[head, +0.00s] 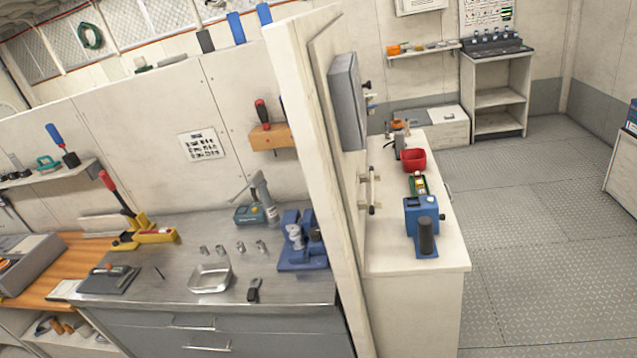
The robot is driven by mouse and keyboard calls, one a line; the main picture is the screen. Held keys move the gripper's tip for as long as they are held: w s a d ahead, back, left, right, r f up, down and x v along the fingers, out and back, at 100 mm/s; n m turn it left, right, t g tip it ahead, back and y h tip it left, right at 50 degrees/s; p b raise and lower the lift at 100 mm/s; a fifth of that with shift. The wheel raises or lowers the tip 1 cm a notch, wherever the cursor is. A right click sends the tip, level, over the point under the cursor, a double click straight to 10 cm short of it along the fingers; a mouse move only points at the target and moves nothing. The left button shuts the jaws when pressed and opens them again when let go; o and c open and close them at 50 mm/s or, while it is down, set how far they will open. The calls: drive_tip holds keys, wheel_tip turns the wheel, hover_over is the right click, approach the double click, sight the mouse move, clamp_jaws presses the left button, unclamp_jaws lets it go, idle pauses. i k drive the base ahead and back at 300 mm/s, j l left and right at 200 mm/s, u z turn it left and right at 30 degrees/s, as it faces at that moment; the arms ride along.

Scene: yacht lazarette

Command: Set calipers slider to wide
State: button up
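I cannot clearly make out calipers in the head view. A dark flat block (108,279) with a small grey and red part on top lies on the left of the workbench, but it is too small to identify. A small black tool (254,290) lies near the front edge of the steel worktop (225,265), and its kind is also unclear. No slider setting can be read. My gripper is not in view.
A partition (325,170) divides the steel worktop from a white counter (430,257) on the right. A metal tray (210,279), a blue vise-like device (302,245) and a yellow tool (147,236) stand on the worktop. The grey floor (530,215) at right is clear.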

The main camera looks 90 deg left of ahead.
sight(113, 271)
drive_tip(key=u, duration=3.75)
